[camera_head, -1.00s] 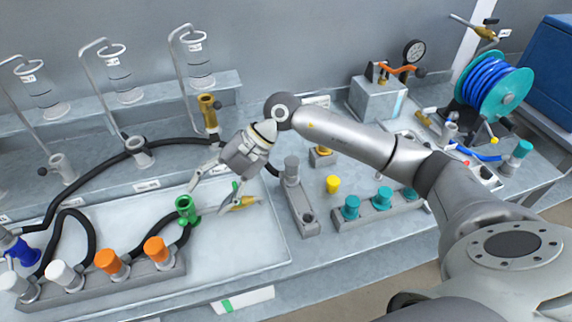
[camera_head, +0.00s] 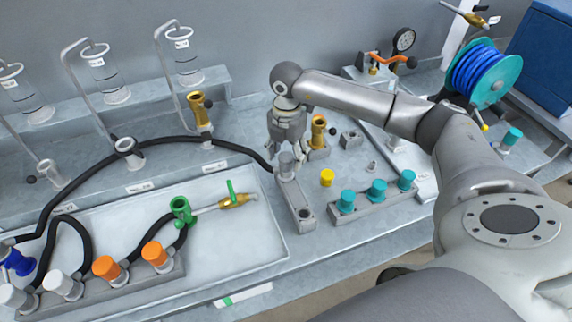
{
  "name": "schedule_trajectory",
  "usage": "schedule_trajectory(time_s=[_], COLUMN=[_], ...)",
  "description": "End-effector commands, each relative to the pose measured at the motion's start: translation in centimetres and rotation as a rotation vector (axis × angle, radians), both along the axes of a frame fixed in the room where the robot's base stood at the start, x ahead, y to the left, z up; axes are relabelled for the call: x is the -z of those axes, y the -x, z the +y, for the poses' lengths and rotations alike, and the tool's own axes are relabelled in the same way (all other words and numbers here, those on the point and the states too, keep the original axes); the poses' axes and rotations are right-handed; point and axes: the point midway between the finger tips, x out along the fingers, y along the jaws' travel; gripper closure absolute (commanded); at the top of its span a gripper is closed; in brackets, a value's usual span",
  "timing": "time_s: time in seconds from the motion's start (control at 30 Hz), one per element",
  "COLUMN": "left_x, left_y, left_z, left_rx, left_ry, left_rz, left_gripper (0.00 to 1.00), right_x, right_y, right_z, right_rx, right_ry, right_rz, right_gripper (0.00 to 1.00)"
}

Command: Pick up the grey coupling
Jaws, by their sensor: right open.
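The grey coupling (camera_head: 287,164) stands upright at the far end of a small grey two-place rack (camera_head: 297,203), in the middle of the bench. My right gripper (camera_head: 286,150) points down right over it. The jaws are open, with the fingers around or just above the coupling's top; I cannot tell whether they touch it. The fingers partly hide the coupling's upper end. My left gripper is not in view.
A brass fitting (camera_head: 318,131) stands close to the right of my gripper. A yellow cap (camera_head: 327,178) and a rack of teal couplings (camera_head: 377,190) are to the right. A black hose (camera_head: 190,139) ends near the grey rack. A white tray (camera_head: 240,255) lies left.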

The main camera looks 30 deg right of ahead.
Motion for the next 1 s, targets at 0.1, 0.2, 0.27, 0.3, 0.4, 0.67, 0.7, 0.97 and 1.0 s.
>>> schedule_trajectory(time_s=[0.1, 0.2, 0.27, 0.3, 0.4, 0.67, 0.7, 0.97, 1.0], left_x=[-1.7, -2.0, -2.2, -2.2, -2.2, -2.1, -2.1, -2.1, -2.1], left_y=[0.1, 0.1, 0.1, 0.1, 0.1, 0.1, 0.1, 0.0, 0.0], left_z=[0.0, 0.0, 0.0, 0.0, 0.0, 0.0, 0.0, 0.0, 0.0], left_rx=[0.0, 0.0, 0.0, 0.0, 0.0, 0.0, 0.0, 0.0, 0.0], left_ry=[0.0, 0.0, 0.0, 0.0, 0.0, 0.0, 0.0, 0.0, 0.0], left_rz=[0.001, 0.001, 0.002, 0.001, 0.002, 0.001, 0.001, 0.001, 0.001], left_gripper=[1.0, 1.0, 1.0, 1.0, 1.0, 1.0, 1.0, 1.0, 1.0], right_x=[1.5, 3.1, 3.7, 4.0, 4.4, 4.4, 4.4, 4.3, 4.3], right_y=[-0.2, -0.3, -0.3, -0.3, -0.4, -0.4, -0.4, -0.4, -0.4], right_z=[0.0, 0.0, 0.0, 0.0, 0.0, 0.0, 0.0, 0.0, 0.0], right_rx=[0.0, 0.0, -0.002, -0.002, -0.002, -0.002, -0.002, -0.002, -0.002], right_ry=[0.0, -0.001, -0.001, -0.001, 0.0, 0.0, 0.0, 0.0, 0.0], right_rz=[0.007, 0.006, 0.004, 0.004, 0.002, 0.001, 0.001, 0.001, 0.001], right_gripper=[0.4, 0.4, 0.4, 0.4, 0.4, 0.53, 0.58, 0.92, 0.97])
